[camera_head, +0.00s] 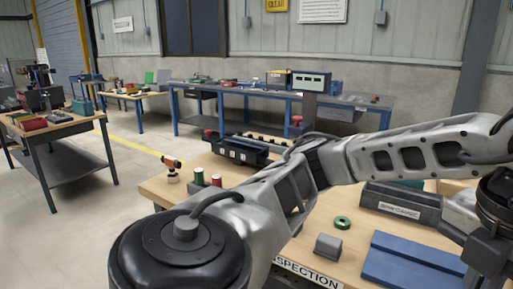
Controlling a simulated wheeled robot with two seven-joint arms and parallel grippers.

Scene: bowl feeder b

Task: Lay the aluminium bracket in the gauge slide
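A small grey block with a sloped top (328,247) stands on the wooden bench; I cannot tell if it is the aluminium bracket. A long grey block with a white label (400,208) lies farther back on the right, its label too small to read surely. A blue grooved block (410,264) lies at the front right; I cannot tell which piece is the gauge slide. My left arm crosses the view from bottom left to the right edge. The dark end of my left gripper (488,252) is cut off there, its fingers unclear. My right gripper is out of view.
A green ring (342,223) lies beside the small grey block. An inspection label (308,273) marks the front edge.

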